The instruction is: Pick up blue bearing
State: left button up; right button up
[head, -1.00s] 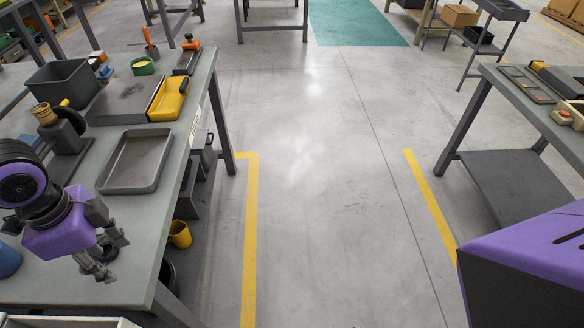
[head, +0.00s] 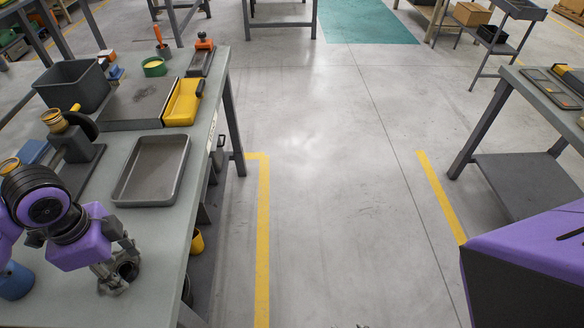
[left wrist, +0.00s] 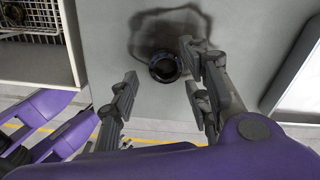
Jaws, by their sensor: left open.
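A small dark ring with a faint blue tint, which looks like the blue bearing (left wrist: 165,68), lies on the grey-green table. In the left wrist view it sits near the tips of my left gripper (left wrist: 160,64), closer to the right finger. The fingers are apart, with nothing held. In the head view my left gripper (head: 118,266) is low over the table's near part, and the dark ring (head: 128,268) shows partly behind its fingers. Whether a finger touches the ring I cannot tell. My right gripper is not seen.
A grey tray (head: 151,171) lies beyond the gripper. A small press (head: 70,145) stands left of the tray, and a blue cup (head: 15,281) stands at the left edge. A yellow bin (head: 183,102) and a dark bin (head: 73,85) are farther back. The floor aisle is clear.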

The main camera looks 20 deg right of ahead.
pick_arm(q)
notch_tip(320, 180, down, 2)
jog(key=shift+f, duration=0.1)
grip_shut()
jog(key=shift+r, duration=0.2)
